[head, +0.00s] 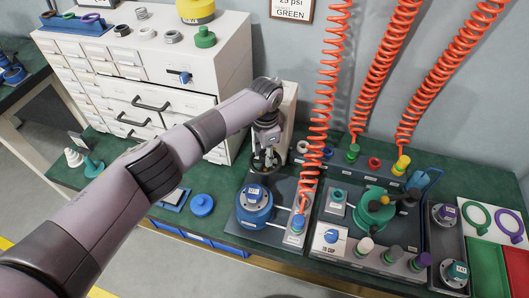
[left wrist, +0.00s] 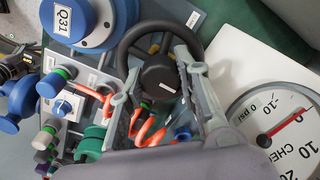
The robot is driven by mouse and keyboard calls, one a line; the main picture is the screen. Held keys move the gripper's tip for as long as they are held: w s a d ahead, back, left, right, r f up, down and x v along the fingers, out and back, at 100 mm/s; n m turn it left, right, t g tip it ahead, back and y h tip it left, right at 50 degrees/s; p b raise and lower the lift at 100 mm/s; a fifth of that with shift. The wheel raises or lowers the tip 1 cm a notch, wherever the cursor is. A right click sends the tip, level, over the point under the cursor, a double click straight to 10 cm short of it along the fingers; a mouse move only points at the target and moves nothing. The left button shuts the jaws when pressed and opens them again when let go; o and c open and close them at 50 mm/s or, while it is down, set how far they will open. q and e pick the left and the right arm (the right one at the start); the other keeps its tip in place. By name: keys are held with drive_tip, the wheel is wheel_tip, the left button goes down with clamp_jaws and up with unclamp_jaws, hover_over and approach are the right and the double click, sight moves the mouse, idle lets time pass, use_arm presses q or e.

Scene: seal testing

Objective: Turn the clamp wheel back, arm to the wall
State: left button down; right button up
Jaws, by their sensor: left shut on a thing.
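The black clamp wheel (left wrist: 127,43) is a round handwheel with a dark hub (left wrist: 158,76) in the left wrist view. My left gripper (left wrist: 157,90) has its fingers on both sides of the hub, shut on it. In the head view my left gripper (head: 266,158) reaches down at the back of the left test station, and it largely hides the wheel. A blue round body (head: 254,208) labelled Q31 stands just in front; it also shows in the left wrist view (left wrist: 88,22). I cannot make out the clamp arm's direction. My right gripper is out of view.
A pressure gauge (left wrist: 275,130) on a white panel stands close beside the wheel. A red coiled hose (head: 325,95) hangs to the right of my arm. A teal fixture (head: 372,212) stands to the right, a white drawer cabinet (head: 225,75) to the left.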

sight(265, 153)
use_arm(q)
drive_tip(key=c, duration=1.2)
unclamp_jaws()
wheel_tip(265, 153, up, 12)
